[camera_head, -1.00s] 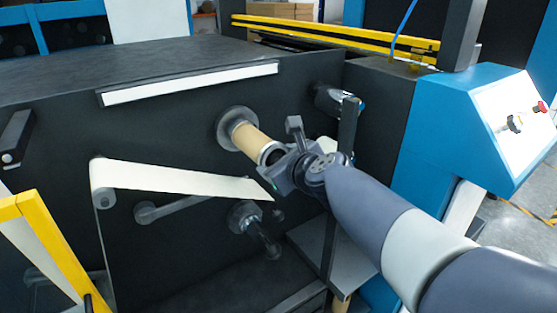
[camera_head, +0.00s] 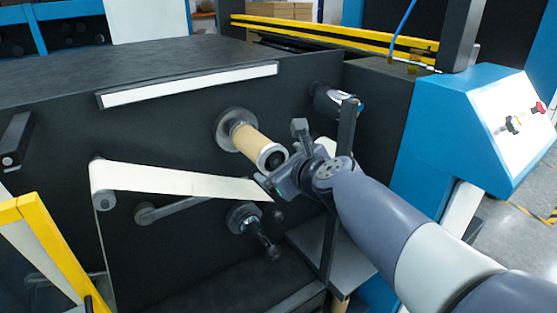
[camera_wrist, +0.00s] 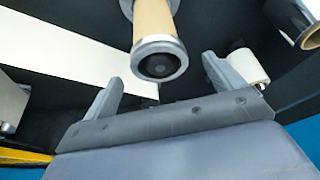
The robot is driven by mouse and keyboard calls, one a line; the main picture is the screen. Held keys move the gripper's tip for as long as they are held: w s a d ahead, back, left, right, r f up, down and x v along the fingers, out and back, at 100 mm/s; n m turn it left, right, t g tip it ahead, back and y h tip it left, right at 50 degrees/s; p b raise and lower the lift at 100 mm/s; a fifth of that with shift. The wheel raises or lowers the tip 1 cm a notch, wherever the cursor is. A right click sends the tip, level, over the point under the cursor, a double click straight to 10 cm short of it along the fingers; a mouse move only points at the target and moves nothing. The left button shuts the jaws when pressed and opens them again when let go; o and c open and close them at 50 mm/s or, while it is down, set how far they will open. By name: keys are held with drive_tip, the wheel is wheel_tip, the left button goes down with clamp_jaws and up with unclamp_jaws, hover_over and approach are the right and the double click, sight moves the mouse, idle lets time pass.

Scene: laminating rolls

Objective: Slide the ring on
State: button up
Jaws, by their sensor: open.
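A tan cardboard core (camera_head: 248,140) sticks out from a round flange on the dark machine face. A pale metal ring (camera_head: 270,158) sits around its outer end. In the wrist view, the ring (camera_wrist: 158,46) encircles the end of the core (camera_wrist: 153,18), with a dark round spindle end showing inside it. My gripper (camera_head: 283,158) is just in front of the ring, to its right. In the wrist view, my gripper's fingers (camera_wrist: 163,70) are spread wide with nothing held between them. The ring lies beyond the gap between the fingertips, apart from both.
A white web (camera_head: 180,181) runs below the core from a roller at the left. A dark spindle (camera_head: 262,237) protrudes below. A dark upright bar (camera_head: 347,130) stands close behind my gripper. A blue control console (camera_head: 450,115) is at the right.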

drive_tip(key=p+v, duration=0.2)
drive_tip(key=v, duration=0.6)
drive_tip(key=shift+s, duration=0.3)
drive_tip(key=shift+w+d+r, duration=0.1)
drive_tip(key=b+x, duration=0.2)
drive_tip(key=x, duration=0.7)
drive_tip(key=shift+w+a+f+b, duration=0.2)
drive_tip(key=shift+b, duration=0.15)
drive_tip(key=shift+w+a, duration=0.4)
drive_tip(key=shift+w, duration=0.4)
